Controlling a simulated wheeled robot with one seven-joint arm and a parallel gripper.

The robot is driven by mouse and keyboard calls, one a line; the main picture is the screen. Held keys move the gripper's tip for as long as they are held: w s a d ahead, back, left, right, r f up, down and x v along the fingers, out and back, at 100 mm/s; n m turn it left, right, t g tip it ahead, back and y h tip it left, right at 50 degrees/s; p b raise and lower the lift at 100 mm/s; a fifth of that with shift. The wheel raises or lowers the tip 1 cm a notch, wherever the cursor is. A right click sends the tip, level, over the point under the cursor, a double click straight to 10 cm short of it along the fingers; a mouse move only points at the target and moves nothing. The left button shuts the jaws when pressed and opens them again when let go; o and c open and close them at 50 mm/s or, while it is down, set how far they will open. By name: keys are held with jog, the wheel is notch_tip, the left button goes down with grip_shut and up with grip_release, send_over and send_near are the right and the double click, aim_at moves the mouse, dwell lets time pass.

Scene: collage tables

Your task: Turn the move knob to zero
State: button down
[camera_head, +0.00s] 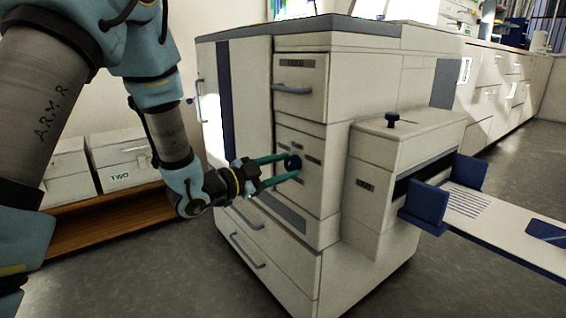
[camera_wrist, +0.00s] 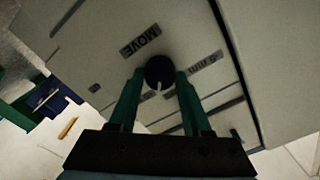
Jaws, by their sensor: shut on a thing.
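The move knob is a small dark round knob (camera_wrist: 159,70) with a pale pointer mark, on the cream front panel of the machine (camera_head: 390,80). A "MOVE" label (camera_wrist: 140,41) is beside it in the wrist view, and a "0 mm" label (camera_wrist: 206,61) is on its other side. The pale mark points down toward my gripper in the wrist view. My gripper (camera_wrist: 159,80) is shut on the knob, with one green finger on each side. In the head view the knob (camera_head: 293,162) sits between the teal fingertips.
A drawer with a grey handle (camera_head: 293,89) is above the knob panel. A side unit with a black knob (camera_head: 392,119) and a blue-edged tray (camera_head: 500,222) juts out at right. White boxes (camera_head: 123,158) stand on a wooden shelf (camera_head: 110,223) at left.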

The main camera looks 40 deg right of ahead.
jog(key=n+p, duration=0.3)
jog(key=n, duration=0.1)
jog(key=shift+r+n, duration=0.15)
jog(key=shift+n, duration=0.15)
jog(key=shift+n+p, duration=1)
jog(key=shift+n, duration=0.5)
jog(key=shift+f, duration=0.2)
jog(key=shift+c, duration=1.7)
grip_release()
jog(key=a+p, duration=0.1)
jog(key=a, duration=0.9)
jog(key=shift+w+a, duration=0.3)
jog(key=shift+a, duration=0.1)
